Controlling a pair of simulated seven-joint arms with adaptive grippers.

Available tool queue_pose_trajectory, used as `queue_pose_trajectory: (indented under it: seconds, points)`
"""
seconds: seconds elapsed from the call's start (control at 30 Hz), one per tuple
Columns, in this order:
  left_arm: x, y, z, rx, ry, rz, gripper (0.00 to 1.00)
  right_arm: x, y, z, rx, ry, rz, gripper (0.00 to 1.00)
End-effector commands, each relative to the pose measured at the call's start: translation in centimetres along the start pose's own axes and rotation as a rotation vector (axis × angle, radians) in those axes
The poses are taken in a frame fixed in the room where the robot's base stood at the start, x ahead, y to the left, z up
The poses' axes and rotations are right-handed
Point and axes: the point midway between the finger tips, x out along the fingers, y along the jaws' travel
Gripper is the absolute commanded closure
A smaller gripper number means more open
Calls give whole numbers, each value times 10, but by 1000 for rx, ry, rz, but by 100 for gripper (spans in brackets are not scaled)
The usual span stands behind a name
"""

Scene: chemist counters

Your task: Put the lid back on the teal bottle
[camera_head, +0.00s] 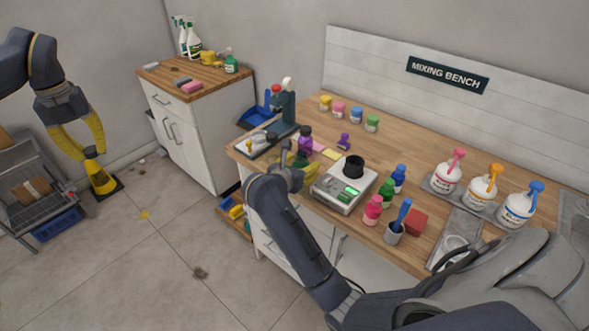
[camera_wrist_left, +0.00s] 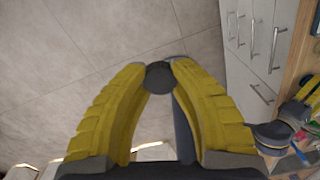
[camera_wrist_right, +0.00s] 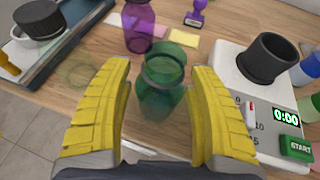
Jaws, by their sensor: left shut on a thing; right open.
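My left gripper (camera_head: 90,150) hangs over the floor at the far left, away from the bench. It is shut on a small round dark lid, which shows between its fingertips in the left wrist view (camera_wrist_left: 159,77). The translucent teal bottle (camera_wrist_right: 161,90) stands upright and open-topped on the wooden bench in the right wrist view. My right gripper (camera_wrist_right: 162,100) is open, with one finger on each side of the bottle and visible gaps to it. In the head view my right gripper (camera_head: 303,172) largely hides the bottle.
Small bottles and pump bottles (camera_head: 447,178) stand to the right. A yellow-black cone (camera_head: 103,182) is on the floor.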

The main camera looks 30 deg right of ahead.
Motion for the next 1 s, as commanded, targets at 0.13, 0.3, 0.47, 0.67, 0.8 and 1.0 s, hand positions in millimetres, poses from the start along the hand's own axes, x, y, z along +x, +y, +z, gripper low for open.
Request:
queue_pose_trajectory:
  seconds: [0.13,0.3,0.47,0.67,0.8,1.0]
  points:
    - [0,0,0,0,0,0,84,0,0,0,0,0,0,50]
    - [0,0,0,0,0,0,84,0,0,0,0,0,0,70]
    - [0,0,0,0,0,0,84,0,0,0,0,1,0,85]
    - [0,0,0,0,0,0,84,0,0,0,0,1,0,90]
    - [0,0,0,0,0,0,84,-1,0,2,1,1,0,90]
    - [0,0,0,0,0,0,84,-9,1,21,5,0,1,90]
